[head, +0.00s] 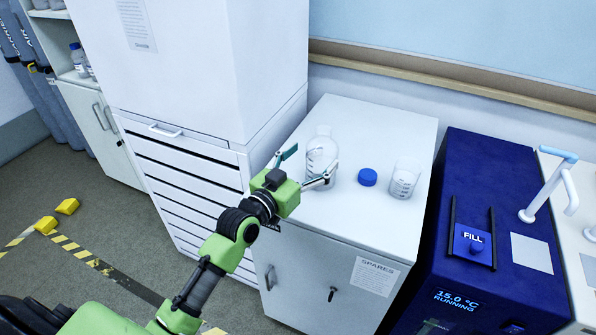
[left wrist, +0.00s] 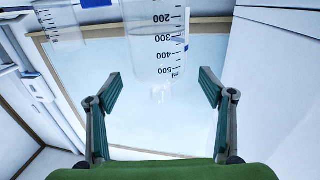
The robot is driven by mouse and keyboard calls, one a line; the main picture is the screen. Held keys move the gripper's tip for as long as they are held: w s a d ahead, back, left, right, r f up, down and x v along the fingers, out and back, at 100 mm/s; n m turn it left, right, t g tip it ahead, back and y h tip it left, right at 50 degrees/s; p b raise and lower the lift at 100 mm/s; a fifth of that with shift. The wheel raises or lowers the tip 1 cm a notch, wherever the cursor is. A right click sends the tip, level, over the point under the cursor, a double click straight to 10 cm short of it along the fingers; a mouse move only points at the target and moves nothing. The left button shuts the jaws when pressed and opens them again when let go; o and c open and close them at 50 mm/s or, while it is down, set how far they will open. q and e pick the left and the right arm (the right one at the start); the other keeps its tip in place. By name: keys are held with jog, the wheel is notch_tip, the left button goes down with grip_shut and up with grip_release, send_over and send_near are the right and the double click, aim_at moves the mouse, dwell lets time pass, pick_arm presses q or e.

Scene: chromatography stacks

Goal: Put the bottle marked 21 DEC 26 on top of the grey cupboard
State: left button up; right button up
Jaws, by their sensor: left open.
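A clear, uncapped bottle (head: 322,146) with a graduated scale stands on the pale grey cupboard (head: 385,125) labelled SPARES. No date marking is readable on it. My left gripper (head: 312,162) is open in front of it, its fingers spread to either side. In the left wrist view, the bottle (left wrist: 158,45) shows upside down, its scale visible, between and beyond the open fingertips (left wrist: 160,85). I cannot tell whether any finger touches it. My right gripper is not in view.
On the cupboard top, a blue cap (head: 367,177) and a clear beaker (head: 404,180) stand right of the bottle. A tall white drawer cabinet (head: 190,170) rises at left. A dark blue unit (head: 490,200) stands at right. Small capped bottles (head: 80,58) sit on a far-left shelf.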

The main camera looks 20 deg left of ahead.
pick_arm(q)
jog(key=v, duration=0.7)
jog(key=shift+b, duration=0.35)
